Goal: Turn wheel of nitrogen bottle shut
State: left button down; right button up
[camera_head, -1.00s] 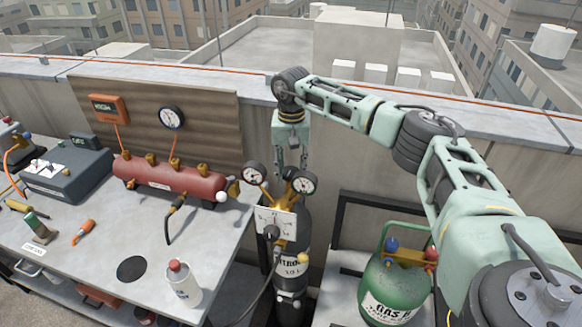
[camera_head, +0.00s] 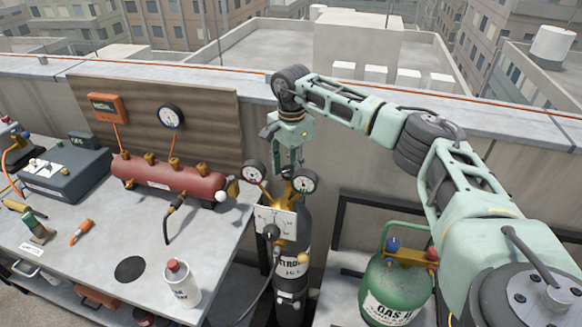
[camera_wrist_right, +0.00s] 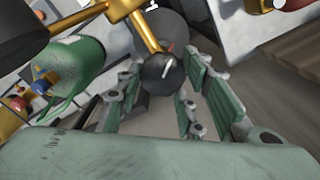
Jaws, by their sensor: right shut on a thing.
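The black nitrogen bottle (camera_head: 291,262) stands upright in the gap between the workbench and the right-hand stand. A regulator with two gauges (camera_head: 304,182) and a white dial plate (camera_head: 275,222) sits at its top. My right gripper (camera_head: 289,174) points down from above, between the two gauges, and is shut on the bottle's wheel. In the right wrist view, the dark round wheel (camera_wrist_right: 160,74), with a white and a red mark, lies between the fingertips. In the head view the fingers mostly hide the wheel. My left gripper is not in view.
A green gas bottle (camera_head: 393,285) stands on the right. A parapet wall (camera_head: 345,165) runs close behind.

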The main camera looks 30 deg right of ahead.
jog(key=m, duration=0.6)
jog(key=shift+s+a+m, duration=0.1)
jog(key=shift+m, duration=0.2)
jog(key=m, duration=0.6)
jog(key=shift+a, duration=0.1)
jog(key=m, duration=0.6)
jog(key=shift+a+m, duration=0.15)
jog(key=shift+m, duration=0.15)
jog(key=m, duration=0.4)
jog(key=m+p, duration=0.1)
jog(key=m, duration=0.1)
jog(key=shift+w, duration=0.3)
jog(key=shift+m, duration=0.3)
jog(key=o, duration=1.1)
jog(key=shift+w+a, duration=0.1)
jog(key=shift+c, duration=0.2)
jog(key=shift+r, duration=0.1)
